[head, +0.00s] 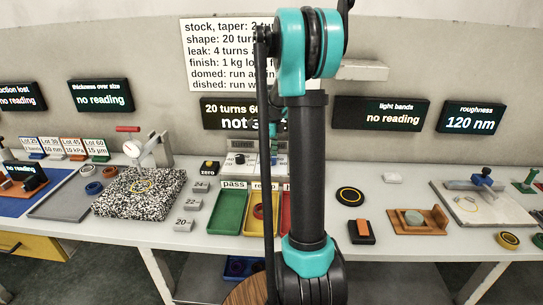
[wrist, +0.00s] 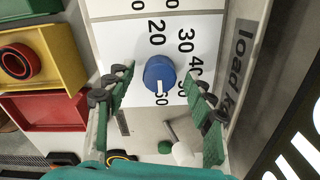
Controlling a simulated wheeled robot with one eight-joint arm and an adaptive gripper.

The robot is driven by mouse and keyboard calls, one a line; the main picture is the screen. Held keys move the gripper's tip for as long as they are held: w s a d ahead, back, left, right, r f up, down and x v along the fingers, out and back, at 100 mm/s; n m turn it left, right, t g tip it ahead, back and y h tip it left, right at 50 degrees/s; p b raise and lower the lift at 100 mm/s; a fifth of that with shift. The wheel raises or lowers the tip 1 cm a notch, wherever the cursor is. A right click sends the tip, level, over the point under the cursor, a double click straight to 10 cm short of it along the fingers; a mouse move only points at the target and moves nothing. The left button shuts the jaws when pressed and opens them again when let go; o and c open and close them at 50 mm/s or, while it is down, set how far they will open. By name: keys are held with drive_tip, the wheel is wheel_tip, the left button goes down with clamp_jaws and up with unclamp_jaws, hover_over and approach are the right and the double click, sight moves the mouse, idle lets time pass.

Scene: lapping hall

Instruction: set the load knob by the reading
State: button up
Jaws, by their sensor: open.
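In the wrist view the blue load knob (wrist: 159,72) sits on a white dial (wrist: 115,55) marked with numbers including 20, 30 and 40. In the head view my arm hides most of the gripper and the knob. The roughness display (head: 471,118) reads 120 nm. A centre display (head: 229,112) starting "20 turns" is partly hidden by my arm.
A wall sign (head: 222,55) is partly covered by my arm; one line starts "finish: 1 kg". The light bands display (head: 381,114) shows no reading. Green (head: 227,212), yellow and red trays stand before the machine. A small lever with a green ball (wrist: 165,147) is near the fingers.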

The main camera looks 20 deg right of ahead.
wheel_tip(320, 180, up, 12)
idle(0.5)
idle(0.3)
